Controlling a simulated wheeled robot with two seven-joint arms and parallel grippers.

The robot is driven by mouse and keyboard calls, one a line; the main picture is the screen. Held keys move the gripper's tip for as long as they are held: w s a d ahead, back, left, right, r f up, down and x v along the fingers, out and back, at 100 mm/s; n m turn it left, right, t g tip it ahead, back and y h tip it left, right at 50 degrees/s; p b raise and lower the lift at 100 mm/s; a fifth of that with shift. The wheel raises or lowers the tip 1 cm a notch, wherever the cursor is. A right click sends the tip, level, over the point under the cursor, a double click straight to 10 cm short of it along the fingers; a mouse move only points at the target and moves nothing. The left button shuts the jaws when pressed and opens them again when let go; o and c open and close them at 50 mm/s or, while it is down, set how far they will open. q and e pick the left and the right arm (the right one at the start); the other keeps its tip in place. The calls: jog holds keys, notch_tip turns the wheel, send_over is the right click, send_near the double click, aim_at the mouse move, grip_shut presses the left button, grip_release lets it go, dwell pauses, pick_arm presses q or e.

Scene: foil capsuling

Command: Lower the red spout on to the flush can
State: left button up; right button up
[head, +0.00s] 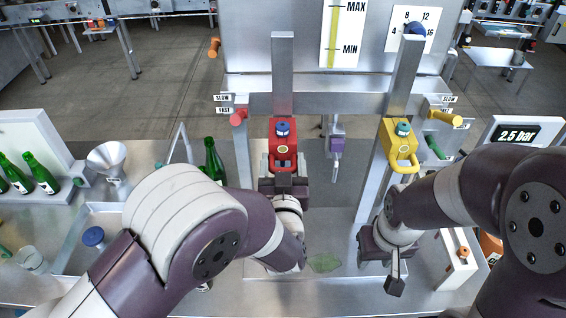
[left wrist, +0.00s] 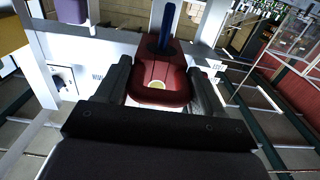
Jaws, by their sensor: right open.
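The red spout (head: 283,145), a red block with a blue knob on top, sits on the left upright post. It also shows in the left wrist view (left wrist: 160,80). My left gripper (head: 284,183) is just below and in front of it, with one finger close on each side of its lower loop, and appears closed on it. I cannot make out the flush can; my left arm hides the area under the spout. My right gripper (head: 388,262) is low near the right post, open and apart from the red spout.
A yellow spout (head: 400,145) sits on the right post. A purple fitting (head: 336,140) hangs between the posts. A green bottle (head: 213,160) stands left of the left post, beside a metal funnel (head: 110,162). A green patch (head: 324,262) lies on the metal deck between my grippers.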

pick_arm(q)
jog(key=shift+f, duration=0.1)
jog(key=shift+c, duration=0.8)
notch_tip(320, 180, down, 21)
jog(key=b, duration=1.9)
jog(key=shift+s+f, duration=0.1)
jog(key=shift+s, duration=0.05)
jog(key=o, duration=1.2)
jog(key=shift+d, duration=0.15)
